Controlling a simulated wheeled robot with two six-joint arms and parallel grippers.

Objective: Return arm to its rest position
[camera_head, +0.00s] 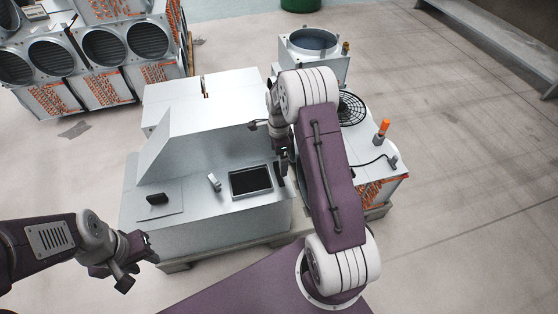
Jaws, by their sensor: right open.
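My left gripper (134,266) is at the lower left, in front of the white machine (215,125) and apart from it; its fingers look spread with nothing between them. My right arm reaches up and forward across the machine's right part. My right gripper (267,139) is open above the machine's top, near its right side; its fingers are small and partly hidden by my arm, and I see nothing held in it.
Ducted boxes (105,46) are stacked at the upper left. Floor is free at the right.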

